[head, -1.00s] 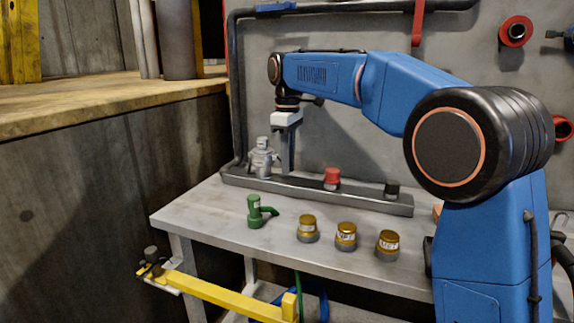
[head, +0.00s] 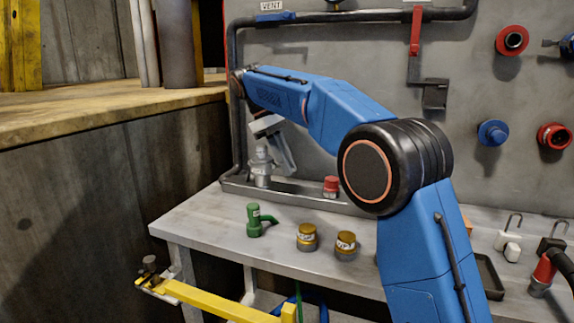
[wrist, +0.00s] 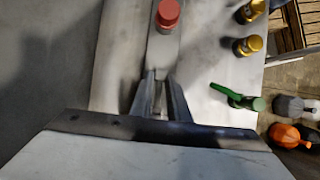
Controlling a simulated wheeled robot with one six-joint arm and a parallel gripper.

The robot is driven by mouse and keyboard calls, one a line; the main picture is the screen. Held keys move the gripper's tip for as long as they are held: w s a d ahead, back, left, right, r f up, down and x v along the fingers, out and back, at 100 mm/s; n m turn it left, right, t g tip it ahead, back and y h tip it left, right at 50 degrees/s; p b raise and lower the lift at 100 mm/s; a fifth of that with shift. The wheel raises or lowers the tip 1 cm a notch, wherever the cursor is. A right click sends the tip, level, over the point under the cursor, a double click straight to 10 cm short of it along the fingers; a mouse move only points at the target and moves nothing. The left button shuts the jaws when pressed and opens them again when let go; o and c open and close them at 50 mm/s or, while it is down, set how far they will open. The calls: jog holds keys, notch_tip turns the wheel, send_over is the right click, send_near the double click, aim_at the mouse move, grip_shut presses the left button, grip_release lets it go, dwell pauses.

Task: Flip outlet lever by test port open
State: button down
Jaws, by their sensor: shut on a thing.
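A silver fitting (head: 262,172) stands at the left end of the grey rail (head: 243,187) at the back of the bench. My gripper (head: 288,165) is tilted, close against its right side. The fingers, seen along the rail in the wrist view (wrist: 157,98), are shut on a small grey piece. That piece is mostly hidden, and I cannot tell whether it is the outlet lever. A red lever (head: 415,32) hangs on the wall pipe and a blue lever (head: 275,16) lies level under a VENT label.
A red knob (head: 331,185) rises from the rail. A green handled fitting (head: 255,222) and brass caps (head: 306,238) stand in front. My arm covers the rail's right part. A yellow bar (head: 215,300) crosses below the bench front.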

jog(key=c, duration=1.7)
grip_release()
